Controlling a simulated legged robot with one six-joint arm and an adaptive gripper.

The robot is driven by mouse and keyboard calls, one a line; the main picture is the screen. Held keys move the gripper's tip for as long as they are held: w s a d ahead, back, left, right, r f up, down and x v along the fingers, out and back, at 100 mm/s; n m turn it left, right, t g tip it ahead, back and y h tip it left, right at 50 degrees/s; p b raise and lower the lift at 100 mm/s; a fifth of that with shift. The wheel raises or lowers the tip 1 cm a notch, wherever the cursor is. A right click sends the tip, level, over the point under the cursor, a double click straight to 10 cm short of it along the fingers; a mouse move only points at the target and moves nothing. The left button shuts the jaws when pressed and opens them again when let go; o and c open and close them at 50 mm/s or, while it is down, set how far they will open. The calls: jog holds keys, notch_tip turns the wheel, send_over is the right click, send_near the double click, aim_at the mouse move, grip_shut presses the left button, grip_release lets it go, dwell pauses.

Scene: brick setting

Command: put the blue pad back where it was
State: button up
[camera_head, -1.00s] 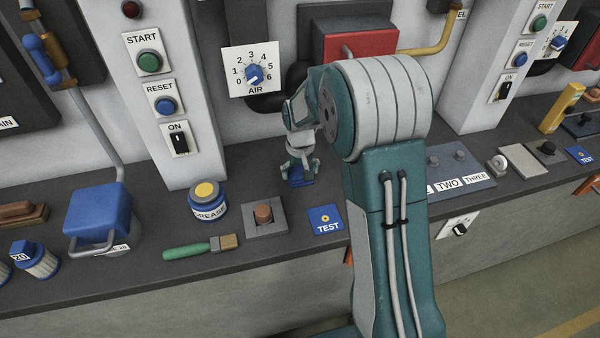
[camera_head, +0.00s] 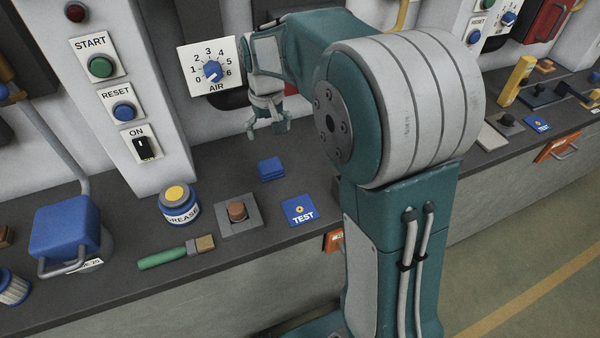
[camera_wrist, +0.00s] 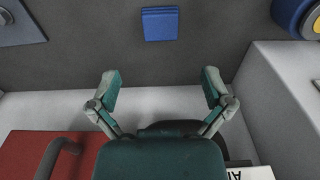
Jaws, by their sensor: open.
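A small blue pad (camera_head: 271,169) lies flat on the dark bench top, behind the blue TEST plate (camera_head: 300,210) and to the right of the grease jar. It also shows in the wrist view (camera_wrist: 160,24) at the top centre, resting alone on the grey surface. My gripper (camera_head: 269,131) is raised above and behind the pad, near the wall. In the wrist view my gripper (camera_wrist: 159,84) has its two fingers spread wide with nothing between them. The pad lies beyond the fingertips, apart from them.
A grease jar (camera_head: 180,208), a plate with a brown button (camera_head: 238,213) and a green-handled brush (camera_head: 177,253) stand or lie near the pad. A white pillar with switches (camera_head: 125,100) rises at the left. The AIR dial (camera_head: 212,72) is close to my gripper. Bench around the pad is clear.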

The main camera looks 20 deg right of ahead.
jog(key=s+r+t, duration=0.2)
jog(key=s+r, duration=0.1)
jog(key=s, duration=0.9)
jog(key=s+r+t, duration=0.3)
jog(key=s, duration=0.9)
jog(key=shift+s+r, duration=0.25)
jog(key=shift+s, duration=0.05)
